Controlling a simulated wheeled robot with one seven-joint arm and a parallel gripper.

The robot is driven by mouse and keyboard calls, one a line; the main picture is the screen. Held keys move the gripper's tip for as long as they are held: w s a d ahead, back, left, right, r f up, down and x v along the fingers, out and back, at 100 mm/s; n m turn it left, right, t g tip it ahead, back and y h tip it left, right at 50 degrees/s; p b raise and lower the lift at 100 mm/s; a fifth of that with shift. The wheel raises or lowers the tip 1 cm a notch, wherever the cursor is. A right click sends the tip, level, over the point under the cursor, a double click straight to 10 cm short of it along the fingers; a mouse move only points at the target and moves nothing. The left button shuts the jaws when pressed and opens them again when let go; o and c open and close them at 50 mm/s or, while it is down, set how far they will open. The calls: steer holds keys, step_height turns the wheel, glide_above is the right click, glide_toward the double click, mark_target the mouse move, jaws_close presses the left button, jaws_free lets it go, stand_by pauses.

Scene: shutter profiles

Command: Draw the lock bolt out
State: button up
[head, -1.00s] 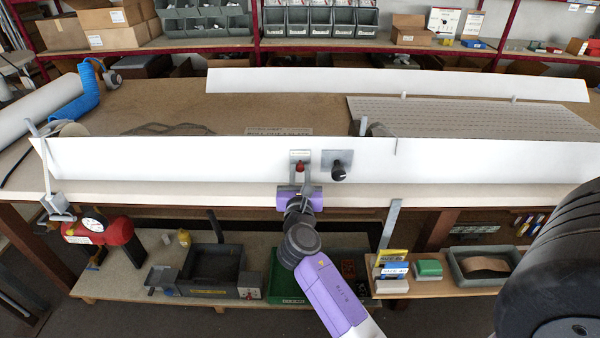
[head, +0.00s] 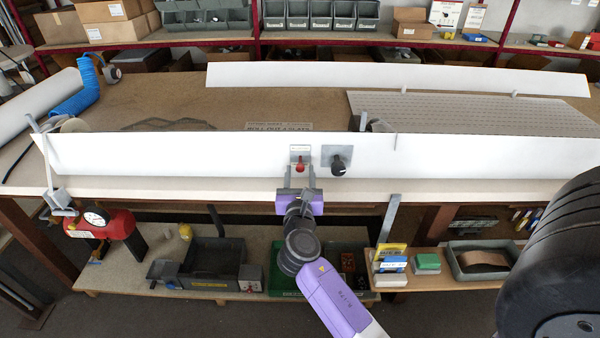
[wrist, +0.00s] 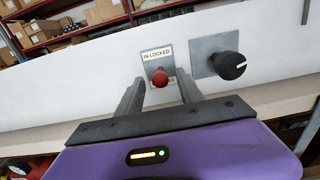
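The lock bolt shows as a red knob (head: 300,168) on a small grey plate on the front of the long white profile. In the wrist view the red knob (wrist: 159,77) is below a label reading "IN LOCKED"; a second label is partly hidden behind it. My gripper (head: 300,174) is in front of the plate. In the wrist view its two fingers stand wide apart, left and right of the knob, with visible gaps on both sides. The fingers hold nothing. I cannot tell how far the knob stands out.
A black rotary knob (head: 338,165) on a grey plate is just right of the bolt, near my right finger. The white profile (head: 180,155) runs along the bench's front edge. Grey upright clips (head: 394,205) and a second white strip (head: 400,77) lie around it.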

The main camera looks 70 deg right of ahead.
steer(key=v, duration=0.7)
steer(key=shift+s+a+b, duration=0.15)
steer(key=shift+a+b, duration=0.2)
steer(key=shift+b, duration=0.1)
stand_by(0.4)
